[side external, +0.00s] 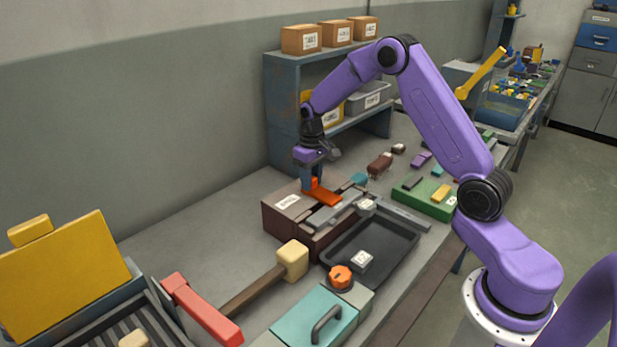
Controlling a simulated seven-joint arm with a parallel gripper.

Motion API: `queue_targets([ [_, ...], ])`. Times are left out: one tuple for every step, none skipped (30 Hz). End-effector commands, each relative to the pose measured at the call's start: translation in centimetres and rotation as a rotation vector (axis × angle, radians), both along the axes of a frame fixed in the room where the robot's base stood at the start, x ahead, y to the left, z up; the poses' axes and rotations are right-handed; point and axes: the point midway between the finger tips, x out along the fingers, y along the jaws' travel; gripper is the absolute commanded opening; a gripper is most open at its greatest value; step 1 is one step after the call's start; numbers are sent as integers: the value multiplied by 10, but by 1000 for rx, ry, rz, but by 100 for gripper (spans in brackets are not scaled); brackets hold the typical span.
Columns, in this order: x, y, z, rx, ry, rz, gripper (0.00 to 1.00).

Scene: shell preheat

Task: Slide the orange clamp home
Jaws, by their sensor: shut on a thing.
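The orange clamp (322,195) lies on top of a dark brown fixture (272,220) with a white label, near the middle of the bench. It has a flat orange plate and a small upright part at its left end. My gripper (311,183) points down from above and is shut on that upright part. The fingertips are small here and partly merge with the clamp. A grey metal bar (336,212) lies beside the clamp, on the fixture's right side. How far the clamp sits along its track cannot be told from this view.
A black tray (395,254) stands right of the fixture. A mallet (292,262), an orange knob (340,277), a teal lid with handle (300,318) and a red lever (200,308) lie in front. A green board (425,205) is behind right. A shelf (283,140) stands behind.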

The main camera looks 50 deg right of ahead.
Motion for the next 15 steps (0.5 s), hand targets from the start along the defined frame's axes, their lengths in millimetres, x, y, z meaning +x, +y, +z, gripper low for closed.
queue_targets([
  [-5, 0, 0, 1, 17, -1, 0],
  [-5, 0, 0, 1, 18, -1, 0],
  [-5, 0, 0, 1, 19, -1, 0],
  [-5, 0, 0, 1, 19, -1, 0],
  [-5, 0, 0, 1, 19, -1, 0],
  [-5, 0, 0, 1, 20, -1, 38],
  [-5, 0, 0, 1, 19, -1, 47],
  [-5, 0, 0, 1, 19, -1, 55],
  [-5, 0, 0, 1, 18, -1, 55],
  [-5, 0, 0, 1, 17, -1, 55],
  [-4, 0, 0, 1, 17, 0, 55],
  [-4, 0, 0, 1, 16, 0, 55],
  [-4, 0, 0, 1, 15, 0, 55],
  [-4, 0, 0, 1, 15, 0, 55],
  [-4, 0, 0, 1, 14, 0, 55],
])
